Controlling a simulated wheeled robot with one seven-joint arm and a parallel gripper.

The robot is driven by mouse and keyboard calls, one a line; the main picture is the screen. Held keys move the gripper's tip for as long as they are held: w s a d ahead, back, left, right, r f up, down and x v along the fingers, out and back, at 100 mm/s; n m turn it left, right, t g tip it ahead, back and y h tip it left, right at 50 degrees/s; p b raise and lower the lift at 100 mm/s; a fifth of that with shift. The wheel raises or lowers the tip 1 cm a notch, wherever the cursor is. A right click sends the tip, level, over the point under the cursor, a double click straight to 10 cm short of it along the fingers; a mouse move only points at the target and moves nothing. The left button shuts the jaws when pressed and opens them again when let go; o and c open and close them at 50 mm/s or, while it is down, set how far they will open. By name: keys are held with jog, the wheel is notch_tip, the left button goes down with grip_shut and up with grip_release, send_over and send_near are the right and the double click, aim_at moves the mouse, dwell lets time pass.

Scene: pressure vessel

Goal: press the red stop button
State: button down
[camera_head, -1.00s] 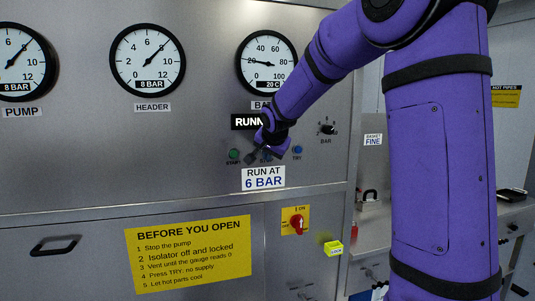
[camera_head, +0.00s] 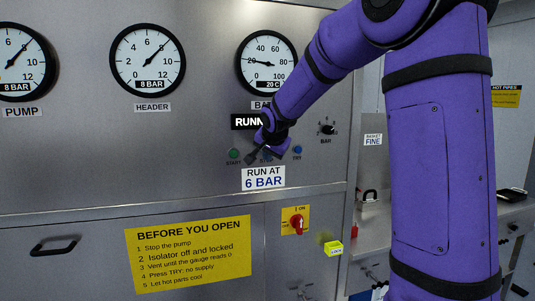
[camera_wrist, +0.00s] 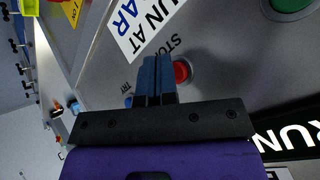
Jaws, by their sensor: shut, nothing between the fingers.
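The red stop button (camera_wrist: 182,72) shows in the wrist view just right of my finger tips, partly covered by them, with its STOP label above. My gripper (camera_wrist: 157,60) is shut and empty, close to the panel. I cannot tell whether the fingers touch the button. In the head view, my gripper (camera_head: 251,157) is in front of the panel between the start and try buttons and hides the stop button.
The green start button (camera_head: 234,154) is left of my gripper, and the blue try button (camera_head: 298,149) is right of it. A selector knob (camera_head: 327,129) is further right. Below are a RUN AT 6 BAR sign (camera_head: 263,177) and a red isolator switch (camera_head: 297,222).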

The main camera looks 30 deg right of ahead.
jog(key=shift+w, duration=0.1)
dwell(0.4)
jog(key=shift+w+d, duration=0.1)
jog(key=shift+w, duration=0.25)
jog(key=shift+s, duration=0.45)
dwell(0.4)
jog(key=s+a, duration=0.1)
jog(key=s, duration=0.4)
jog(key=shift+s+a, duration=0.4)
dwell(0.7)
